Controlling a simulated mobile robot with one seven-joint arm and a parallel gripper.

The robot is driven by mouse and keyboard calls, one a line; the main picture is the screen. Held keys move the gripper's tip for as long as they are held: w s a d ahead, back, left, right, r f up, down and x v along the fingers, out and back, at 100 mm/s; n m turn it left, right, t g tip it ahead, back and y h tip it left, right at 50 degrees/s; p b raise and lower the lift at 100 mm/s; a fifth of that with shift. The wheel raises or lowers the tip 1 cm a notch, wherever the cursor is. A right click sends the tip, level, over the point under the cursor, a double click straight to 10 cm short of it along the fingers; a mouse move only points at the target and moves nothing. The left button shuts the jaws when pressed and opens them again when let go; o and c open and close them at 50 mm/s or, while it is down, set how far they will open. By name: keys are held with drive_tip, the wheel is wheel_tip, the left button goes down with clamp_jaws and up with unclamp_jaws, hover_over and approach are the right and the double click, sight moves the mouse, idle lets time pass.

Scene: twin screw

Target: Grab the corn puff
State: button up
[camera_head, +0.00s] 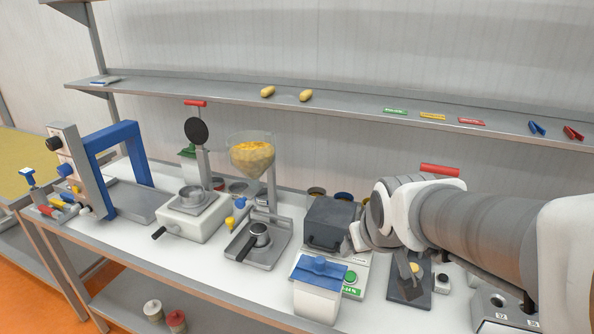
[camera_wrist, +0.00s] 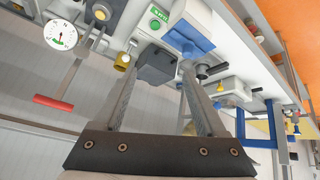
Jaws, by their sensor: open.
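Two tan-yellow corn puffs, a left one (camera_head: 267,91) and a right one (camera_head: 306,95), lie a little apart on the grey wall shelf in the head view. I cannot make them out in the wrist view. My gripper (camera_wrist: 160,77) is open and shows nothing between its fingers. It is over the bench, near the dark box (camera_head: 328,222), lower than the shelf and to the right of the puffs. In the head view my own arm mostly hides the gripper.
The shelf (camera_head: 230,93) also holds coloured labels (camera_head: 432,116) and blue (camera_head: 537,128) and red clips (camera_head: 573,133). Below the puffs stands a hopper (camera_head: 250,150) with yellow grains. A red-handled press (camera_head: 195,103) and a blue frame (camera_head: 125,150) stand further left.

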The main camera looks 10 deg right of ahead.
drive_tip(key=w+d+f+t+h+p, duration=0.1)
drive_tip(key=w+d+f, duration=0.2)
drive_tip(key=d+f, duration=0.3)
drive_tip(key=w+d+f+t+h+p, duration=0.1)
drive_tip(key=w+d+f, duration=0.3)
drive_tip(key=d, duration=0.4)
drive_tip(key=s+d+f+m+t+b, duration=0.1)
drive_tip(key=s+d+f+t+b, duration=0.1)
drive_tip(key=f, duration=0.4)
drive_tip(key=s+d+f+m+t+b, duration=0.2)
drive_tip(key=s+d+f+b, duration=0.1)
drive_tip(key=s+d+f, duration=0.2)
drive_tip(key=shift+f, duration=0.35)
drive_tip(key=b, duration=0.3)
drive_tip(key=shift+w+f, duration=0.15)
drive_tip(key=shift+w, duration=0.15)
